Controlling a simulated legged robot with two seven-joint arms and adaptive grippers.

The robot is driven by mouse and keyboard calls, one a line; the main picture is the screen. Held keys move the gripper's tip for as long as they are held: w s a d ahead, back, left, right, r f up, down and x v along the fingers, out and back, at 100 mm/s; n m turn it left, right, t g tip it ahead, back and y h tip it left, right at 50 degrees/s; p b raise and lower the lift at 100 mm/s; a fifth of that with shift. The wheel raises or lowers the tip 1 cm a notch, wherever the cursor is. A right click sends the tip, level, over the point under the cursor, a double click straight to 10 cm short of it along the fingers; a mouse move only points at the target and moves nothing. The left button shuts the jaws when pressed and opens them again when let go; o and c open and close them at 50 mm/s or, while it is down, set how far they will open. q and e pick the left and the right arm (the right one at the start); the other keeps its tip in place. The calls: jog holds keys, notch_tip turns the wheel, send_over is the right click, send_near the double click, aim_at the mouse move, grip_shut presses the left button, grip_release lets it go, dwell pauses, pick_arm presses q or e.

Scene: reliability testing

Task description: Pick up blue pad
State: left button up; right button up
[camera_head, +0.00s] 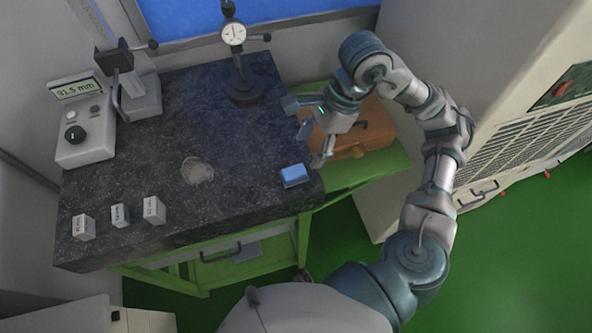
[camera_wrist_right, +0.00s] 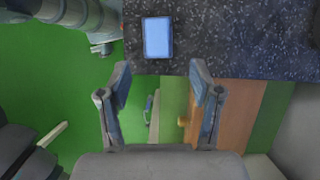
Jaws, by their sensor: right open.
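The blue pad (camera_head: 294,174) is a small light-blue block lying near the right edge of the dark speckled stone slab (camera_head: 150,190). It also shows in the right wrist view (camera_wrist_right: 158,38), near the slab's edge, beyond my fingers. My right gripper (camera_head: 304,132) is above the slab's right edge, up and right of the pad in the head view, with its fingers spread apart and empty. In the right wrist view the open fingers (camera_wrist_right: 158,78) point toward the slab, and the pad is in line with the gap between them, not touched. My left gripper is not in view.
A dial gauge stand (camera_head: 243,85) stands at the slab's back. A digital readout device (camera_head: 85,130) is at the left. Several small labelled blocks (camera_head: 153,210) stand at the front left. A brown case (camera_head: 365,130) lies on the green shelf right of the slab. A large cabinet (camera_head: 500,110) is beyond.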

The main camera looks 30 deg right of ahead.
aim_at(296, 170)
jog(key=shift+a+f, duration=0.35)
jog(key=shift+f, duration=0.3)
jog(key=shift+w+a+f, duration=0.1)
jog(key=shift+a+f, duration=0.35)
jog(key=shift+a, duration=0.15)
jog(key=x, duration=0.4)
jog(key=shift+a+r, duration=0.15)
jog(key=shift+f, duration=0.5)
jog(key=shift+d, duration=0.3)
jog(key=c, duration=0.8)
jog(key=shift+a, duration=0.1)
jog(key=shift+c, duration=0.8)
jog(key=shift+a, duration=0.3)
